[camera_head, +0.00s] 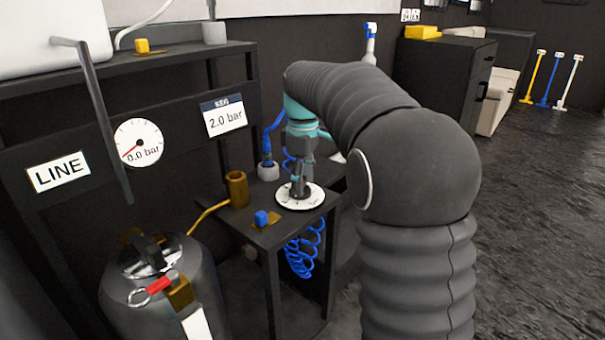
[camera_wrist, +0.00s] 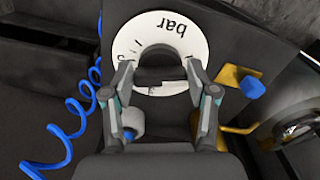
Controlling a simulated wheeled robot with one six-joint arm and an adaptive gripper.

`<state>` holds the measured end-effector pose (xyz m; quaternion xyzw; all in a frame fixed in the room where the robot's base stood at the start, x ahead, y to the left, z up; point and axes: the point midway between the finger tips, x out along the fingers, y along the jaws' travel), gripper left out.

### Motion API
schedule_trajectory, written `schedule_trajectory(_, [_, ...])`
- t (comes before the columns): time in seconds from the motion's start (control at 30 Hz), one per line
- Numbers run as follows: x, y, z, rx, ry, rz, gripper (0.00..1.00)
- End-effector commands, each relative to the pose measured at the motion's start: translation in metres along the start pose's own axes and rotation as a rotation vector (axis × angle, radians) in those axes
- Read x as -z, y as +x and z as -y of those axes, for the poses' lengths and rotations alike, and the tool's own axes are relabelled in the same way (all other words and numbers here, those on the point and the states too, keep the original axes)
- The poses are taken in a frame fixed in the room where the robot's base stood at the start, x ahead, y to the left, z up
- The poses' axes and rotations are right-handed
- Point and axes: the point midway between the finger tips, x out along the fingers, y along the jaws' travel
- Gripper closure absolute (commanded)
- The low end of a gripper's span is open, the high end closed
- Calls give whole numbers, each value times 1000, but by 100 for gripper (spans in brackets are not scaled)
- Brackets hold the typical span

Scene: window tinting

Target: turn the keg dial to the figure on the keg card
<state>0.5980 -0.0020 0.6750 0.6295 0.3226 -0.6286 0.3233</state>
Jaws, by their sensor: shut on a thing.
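The keg dial (camera_head: 312,203) is a white disc with black marks on a small dark stand. In the wrist view the dial (camera_wrist: 190,42) shows the word "bar", with a dark round knob in its middle. My gripper (camera_head: 300,191) reaches straight down onto it. In the wrist view the fingers of my gripper (camera_wrist: 159,72) stand on either side of the knob and are shut on it. The dial's setting cannot be read. The keg card (camera_head: 225,119) reads "2.0 bar". A round gauge (camera_head: 138,142) reads "0.0 bar". The steel keg (camera_head: 205,290) stands at lower left.
A brass cup-like fitting (camera_head: 237,189) and a blue valve handle (camera_head: 261,218) stand close to the dial. A coiled blue hose (camera_head: 299,250) hangs below the stand. Open floor (camera_head: 530,200) lies right.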

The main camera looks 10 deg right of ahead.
Motion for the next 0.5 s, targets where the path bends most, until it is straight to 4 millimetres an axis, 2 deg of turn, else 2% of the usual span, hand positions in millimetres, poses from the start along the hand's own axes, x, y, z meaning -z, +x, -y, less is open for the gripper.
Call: schedule_trajectory(0.5, [0,-2,5,6,484,7,77])
